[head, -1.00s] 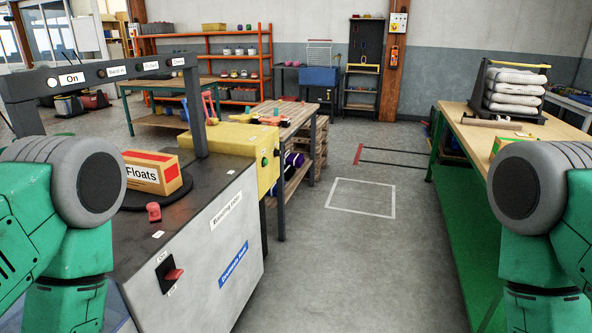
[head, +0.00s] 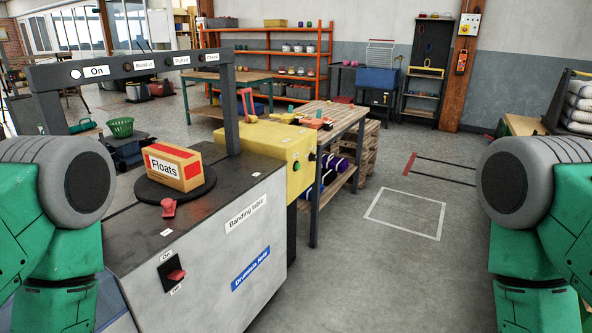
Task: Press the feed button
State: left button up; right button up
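The banding table (head: 218,262) stands in front of me on the left, grey with a dark top. A red control (head: 168,208) sits on its top near the front edge, with a small unreadable label (head: 166,233). A red switch (head: 176,274) is on its front panel between On and Off labels. A yellow housing (head: 268,148) at its right end has a green button (head: 312,156) and a dark button (head: 296,166). I cannot read which one is the feed button. Only my green arm links show at both sides; both grippers are out of view.
A Floats box (head: 175,165) rests on a dark round plate (head: 150,192) on the table. A grey frame (head: 130,68) with a lit On lamp spans above it. A wooden bench (head: 340,118) stands behind. The floor around the white marked square (head: 405,213) is clear.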

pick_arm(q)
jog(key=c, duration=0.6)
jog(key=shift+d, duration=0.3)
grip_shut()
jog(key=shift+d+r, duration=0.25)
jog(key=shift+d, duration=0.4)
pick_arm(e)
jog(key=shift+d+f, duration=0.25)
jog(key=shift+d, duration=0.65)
